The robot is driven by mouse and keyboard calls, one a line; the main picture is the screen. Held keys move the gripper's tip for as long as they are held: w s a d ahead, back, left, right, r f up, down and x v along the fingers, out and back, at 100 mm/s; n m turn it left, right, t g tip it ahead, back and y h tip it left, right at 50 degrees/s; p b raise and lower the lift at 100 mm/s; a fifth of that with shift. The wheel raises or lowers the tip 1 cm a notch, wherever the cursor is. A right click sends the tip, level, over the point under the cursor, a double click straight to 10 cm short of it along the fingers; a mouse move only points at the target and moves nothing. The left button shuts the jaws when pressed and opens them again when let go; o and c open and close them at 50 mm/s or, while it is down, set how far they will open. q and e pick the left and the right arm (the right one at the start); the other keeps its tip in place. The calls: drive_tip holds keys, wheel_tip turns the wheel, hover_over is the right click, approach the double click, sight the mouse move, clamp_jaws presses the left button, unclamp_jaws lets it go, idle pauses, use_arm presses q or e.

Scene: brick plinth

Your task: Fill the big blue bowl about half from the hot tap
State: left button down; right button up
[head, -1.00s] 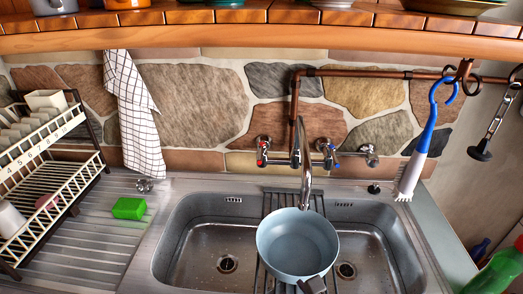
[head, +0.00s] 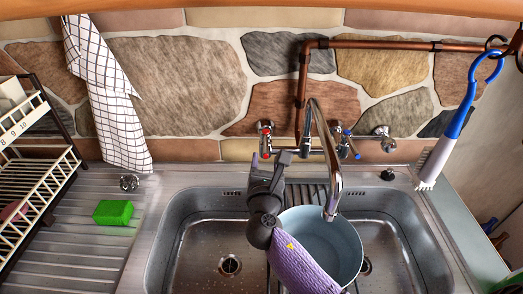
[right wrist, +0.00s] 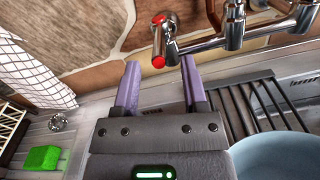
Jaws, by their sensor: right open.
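The big blue bowl (head: 325,240) sits upright over the ribbed rack between the two sink basins, under the curved chrome spout (head: 333,190). Its inside looks empty and no stream shows; my right arm covers its left front. The red-marked hot tap (head: 265,140) is on the wall left of the spout. It also shows in the right wrist view (right wrist: 160,42), with its handle upright. My right gripper (head: 270,163) is open and empty, just in front of the hot tap. In the right wrist view the handle lies beyond and between its fingertips, apparently apart from them. My left gripper is out of view.
A blue-marked tap (head: 349,143) is right of the spout. A green sponge (head: 113,212) lies on the drainboard beside the dish rack (head: 30,175). A checked towel (head: 107,95) hangs at left, and a blue-handled brush (head: 455,120) hangs at right.

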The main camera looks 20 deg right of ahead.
sight(266, 150)
drive_tip(key=shift+x, duration=1.9)
drive_tip(key=c, duration=0.6)
clamp_jaws()
